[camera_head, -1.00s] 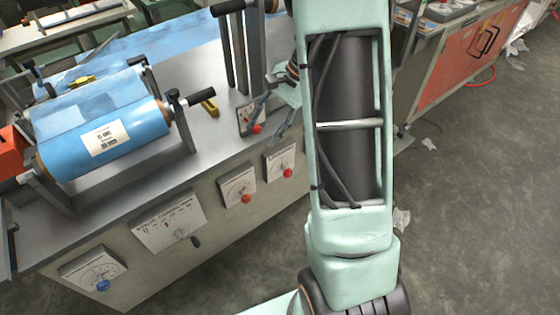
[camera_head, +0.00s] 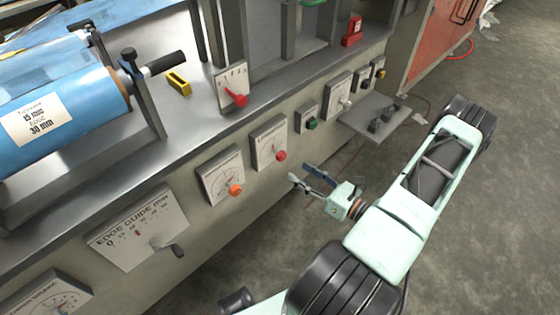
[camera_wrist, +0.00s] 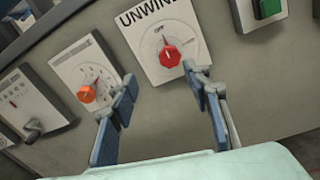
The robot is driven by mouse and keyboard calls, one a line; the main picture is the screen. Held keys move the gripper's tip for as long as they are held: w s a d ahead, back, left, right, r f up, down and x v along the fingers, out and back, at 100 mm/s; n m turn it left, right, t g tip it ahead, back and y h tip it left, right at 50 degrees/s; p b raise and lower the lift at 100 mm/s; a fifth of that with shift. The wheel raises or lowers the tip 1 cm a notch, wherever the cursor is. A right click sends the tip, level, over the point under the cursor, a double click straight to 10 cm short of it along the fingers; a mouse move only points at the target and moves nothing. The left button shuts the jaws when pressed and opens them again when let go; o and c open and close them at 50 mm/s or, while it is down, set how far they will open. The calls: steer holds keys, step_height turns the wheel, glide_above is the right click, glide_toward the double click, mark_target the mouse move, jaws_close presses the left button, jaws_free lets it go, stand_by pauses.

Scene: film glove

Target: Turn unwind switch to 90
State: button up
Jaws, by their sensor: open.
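The unwind switch is a red knob (camera_wrist: 170,57) on a white dial plate (camera_wrist: 162,25) headed "UNWIN…" in the wrist view. Its pointer appears to be up near the OFF mark; the other dial marks are too small to read. In the head view the red knob (camera_head: 281,155) sits low on its plate (camera_head: 269,140) on the machine's front. My gripper (camera_wrist: 159,78) is open and empty. Its blue-padded fingers point at the panel, with the knob just beyond and between the tips, apparently not touching. In the head view my gripper (camera_head: 303,174) is just below and right of the knob.
An orange knob dial (camera_wrist: 87,93) lies to the left and a green button (camera_wrist: 268,8) to the right. The edge guide dial (camera_head: 140,228) is farther left. A small grey shelf (camera_head: 372,118) juts out at right. Open floor lies in front of the machine.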

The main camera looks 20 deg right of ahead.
mark_target(283, 158)
steer(key=shift+m+t+h, duration=0.4)
steer(key=shift+m+h, duration=0.1)
steer(key=shift+m, duration=0.1)
steer(key=x, duration=0.3)
steer(key=b+x, duration=0.1)
steer(key=x, duration=0.3)
steer(key=d+f+b+x, duration=0.1)
steer(key=x, duration=0.2)
steer(key=shift+w+a, duration=0.15)
steer(key=shift+w, duration=0.2)
steer(key=c, duration=1.2)
